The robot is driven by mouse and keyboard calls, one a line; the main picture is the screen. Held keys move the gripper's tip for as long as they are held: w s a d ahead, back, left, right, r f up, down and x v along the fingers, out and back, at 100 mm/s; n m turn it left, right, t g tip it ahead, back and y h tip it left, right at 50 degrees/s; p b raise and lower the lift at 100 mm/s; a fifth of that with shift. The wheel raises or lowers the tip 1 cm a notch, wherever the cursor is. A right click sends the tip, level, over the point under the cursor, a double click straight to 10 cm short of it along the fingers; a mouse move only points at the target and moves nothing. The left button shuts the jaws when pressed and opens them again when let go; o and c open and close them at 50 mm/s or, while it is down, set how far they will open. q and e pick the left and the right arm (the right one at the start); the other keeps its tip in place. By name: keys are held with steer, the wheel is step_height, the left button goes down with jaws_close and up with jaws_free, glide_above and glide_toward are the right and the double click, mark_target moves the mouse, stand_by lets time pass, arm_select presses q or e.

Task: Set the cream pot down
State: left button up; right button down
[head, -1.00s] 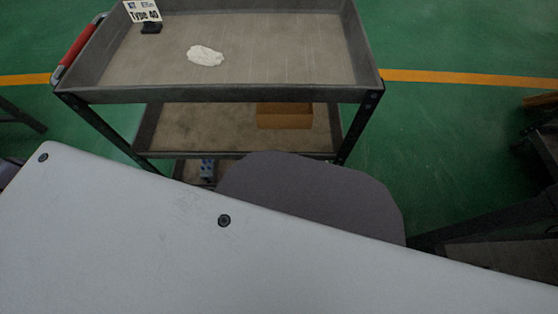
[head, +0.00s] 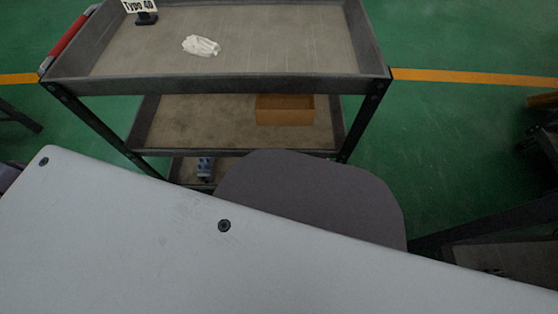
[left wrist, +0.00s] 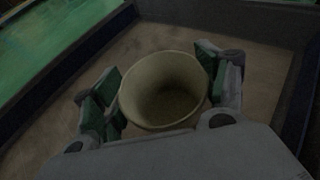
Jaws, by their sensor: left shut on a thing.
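The cream pot (left wrist: 165,92) shows in the left wrist view, with its round open mouth facing the camera and an empty-looking inside. My left gripper (left wrist: 160,88) is shut on it, with one green-padded finger at each side of the pot. Below and around the pot is a brownish flat surface (left wrist: 268,72) with raised dark edges. I cannot tell whether the pot's base touches it. The pot and both grippers are out of the head view.
A grey cart (head: 225,85) stands ahead in the head view. Its top tray holds a white crumpled thing (head: 201,46) and a "Type 40" sign (head: 140,6) at the back left. A brown box (head: 285,111) is on the shelf below. Much of the top tray is bare.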

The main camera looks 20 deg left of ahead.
arm_select(q)
steer(key=shift+f, duration=0.35)
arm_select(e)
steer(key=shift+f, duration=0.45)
arm_select(q)
steer(key=shift+f+b, duration=0.15)
steer(key=shift+b, duration=0.15)
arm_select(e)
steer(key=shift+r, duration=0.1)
arm_select(q)
steer(key=o, duration=1)
steer(key=shift+s+a+r+p, duration=0.2)
steer(key=shift+s+r+p, duration=0.15)
steer(key=shift+p, duration=0.05)
steer(key=p+v, duration=0.4)
steer(key=v, duration=0.7)
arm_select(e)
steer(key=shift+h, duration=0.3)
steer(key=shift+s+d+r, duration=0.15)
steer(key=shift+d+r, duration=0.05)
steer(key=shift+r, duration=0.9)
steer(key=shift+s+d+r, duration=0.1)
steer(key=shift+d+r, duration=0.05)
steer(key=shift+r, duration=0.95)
